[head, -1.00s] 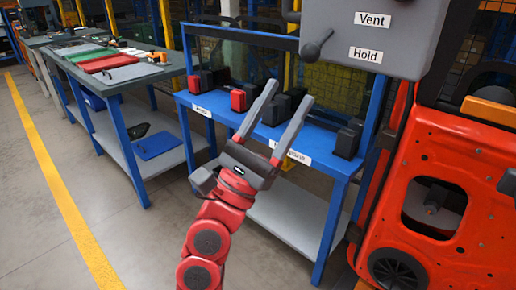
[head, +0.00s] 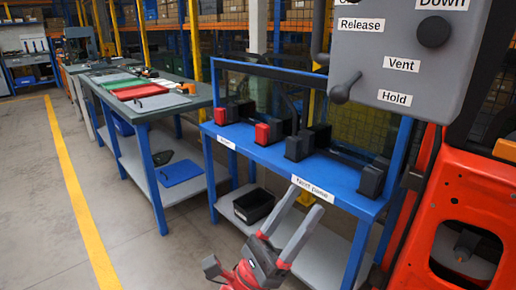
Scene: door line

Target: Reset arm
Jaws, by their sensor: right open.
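My right gripper (head: 292,236) is low in the head view, in front of the blue bench. Its two grey fingers are spread apart with nothing between them. The red arm (head: 240,277) below it is mostly cut off by the bottom edge. The gripper is well below a grey control panel (head: 412,72) at the upper right. The panel has a lever (head: 345,88), a round black knob (head: 434,32) and labels including "Release", "Vent", "Hold" and "Down". My left gripper is not in view.
The blue bench (head: 330,176) holds several black and red blocks. A black bin (head: 254,206) sits on its lower shelf. An orange-red door panel (head: 463,205) stands at the right. A worktable (head: 150,102) with coloured trays is at the left. Floor is clear around the yellow line (head: 75,190).

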